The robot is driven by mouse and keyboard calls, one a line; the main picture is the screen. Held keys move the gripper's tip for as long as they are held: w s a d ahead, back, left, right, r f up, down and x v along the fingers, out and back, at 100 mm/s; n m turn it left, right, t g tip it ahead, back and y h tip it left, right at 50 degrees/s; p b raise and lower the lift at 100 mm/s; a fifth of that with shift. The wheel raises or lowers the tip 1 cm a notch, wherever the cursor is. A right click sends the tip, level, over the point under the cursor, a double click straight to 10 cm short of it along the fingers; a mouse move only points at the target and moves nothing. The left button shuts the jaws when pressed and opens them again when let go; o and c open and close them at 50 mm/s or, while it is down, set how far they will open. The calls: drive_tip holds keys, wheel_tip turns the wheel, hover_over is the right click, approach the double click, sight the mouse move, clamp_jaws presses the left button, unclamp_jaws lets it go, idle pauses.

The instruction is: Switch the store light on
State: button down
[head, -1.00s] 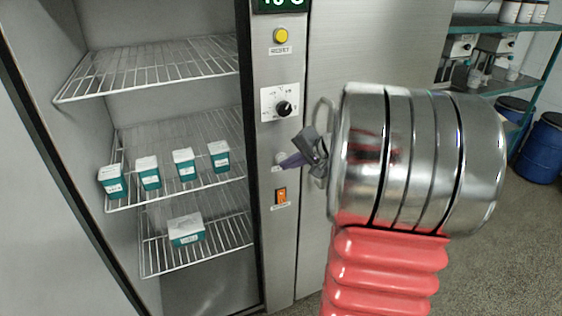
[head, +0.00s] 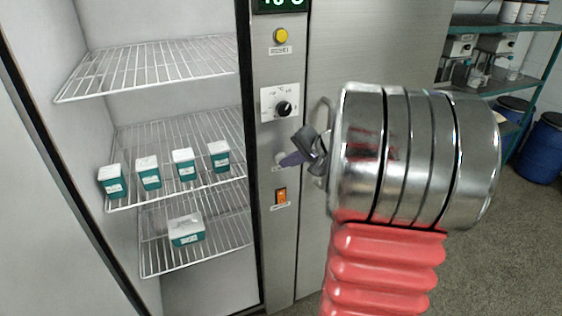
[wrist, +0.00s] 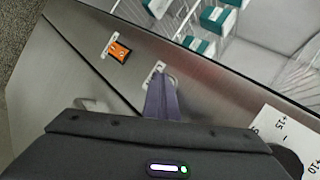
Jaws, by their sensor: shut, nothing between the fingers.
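The store is an open steel cabinet with wire shelves (head: 150,72), and its inside looks brightly lit. Its control strip carries a small pale switch (head: 279,158) between a black dial and an orange rocker switch (head: 280,196). My gripper (head: 291,160) is shut and empty, its purple fingertips at the pale switch, touching or very near it. In the wrist view the shut fingers (wrist: 162,98) point at the white plate of that switch (wrist: 159,67) and hide most of it. The orange rocker (wrist: 119,51) stands clear to the left there.
The black dial (head: 284,108) and a yellow button (head: 281,36) sit above my fingers on the strip. A door handle (head: 323,112) is close beside my wrist. Several teal-and-white boxes (head: 184,162) stand on the shelves. Blue drums (head: 543,148) are at the far right.

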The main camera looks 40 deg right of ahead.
drive_tip(key=shift+s+a, duration=0.1)
drive_tip(key=shift+s, duration=0.3)
drive_tip(key=s, duration=0.2)
drive_tip(key=s+a, duration=0.1)
drive_tip(key=s, duration=0.2)
drive_tip(key=shift+s+a, duration=0.35)
idle(0.4)
idle(0.5)
